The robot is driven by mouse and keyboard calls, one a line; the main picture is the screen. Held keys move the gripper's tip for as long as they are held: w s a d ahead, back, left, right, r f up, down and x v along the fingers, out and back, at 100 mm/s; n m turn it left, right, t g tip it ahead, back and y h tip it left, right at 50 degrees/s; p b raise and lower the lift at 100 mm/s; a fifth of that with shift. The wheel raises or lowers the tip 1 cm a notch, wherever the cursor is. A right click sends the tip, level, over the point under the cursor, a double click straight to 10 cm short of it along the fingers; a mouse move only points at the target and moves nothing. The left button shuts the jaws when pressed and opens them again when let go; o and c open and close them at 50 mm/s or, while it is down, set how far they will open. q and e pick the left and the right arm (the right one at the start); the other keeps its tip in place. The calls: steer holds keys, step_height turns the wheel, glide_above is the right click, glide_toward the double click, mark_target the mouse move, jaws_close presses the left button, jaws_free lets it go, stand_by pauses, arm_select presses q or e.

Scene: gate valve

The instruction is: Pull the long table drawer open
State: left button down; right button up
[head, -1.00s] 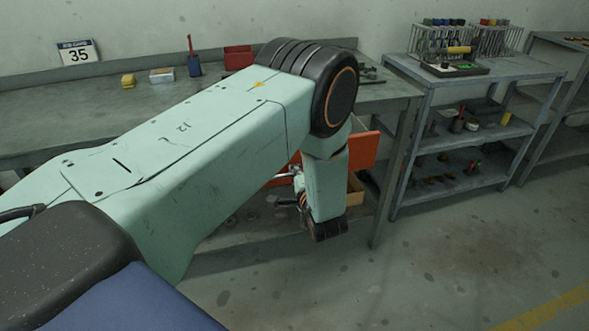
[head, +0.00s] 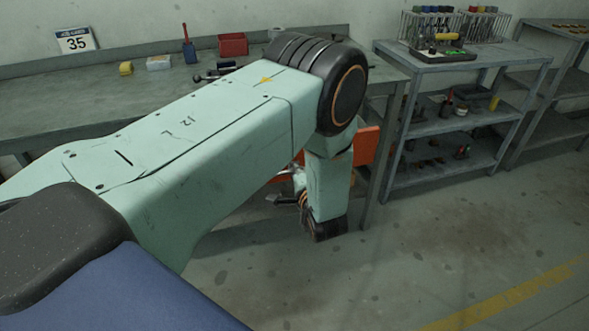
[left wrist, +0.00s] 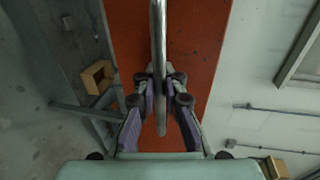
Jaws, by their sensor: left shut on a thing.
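The long drawer's orange-red front (head: 366,146) shows under the bench, largely hidden behind my left arm in the head view. In the left wrist view the drawer front (left wrist: 205,50) is a long red panel with a round metal bar handle (left wrist: 159,50). My left gripper (left wrist: 160,85) is shut on this bar, with one purple-sided finger on each side of it. In the head view my left gripper (head: 295,197) shows only partly beside the forearm. The drawer's inside is not visible. My right gripper is not in view.
A grey shelf unit (head: 445,125) stands close on the right. The floor (head: 440,240) in front is clear. A small wooden box (left wrist: 97,77) shows beside the drawer.

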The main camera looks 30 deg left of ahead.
arm_select(q)
steer(key=shift+w+r, duration=0.15)
steer(key=shift+r, duration=0.1)
steer(key=c, duration=1.7)
jaws_free()
steer(key=shift+c, duration=0.2)
steer(key=o, duration=0.3)
steer(key=shift+f, duration=0.15)
steer(key=shift+d, duration=0.1)
steer(key=v, duration=0.7)
steer(key=shift+s, duration=0.25)
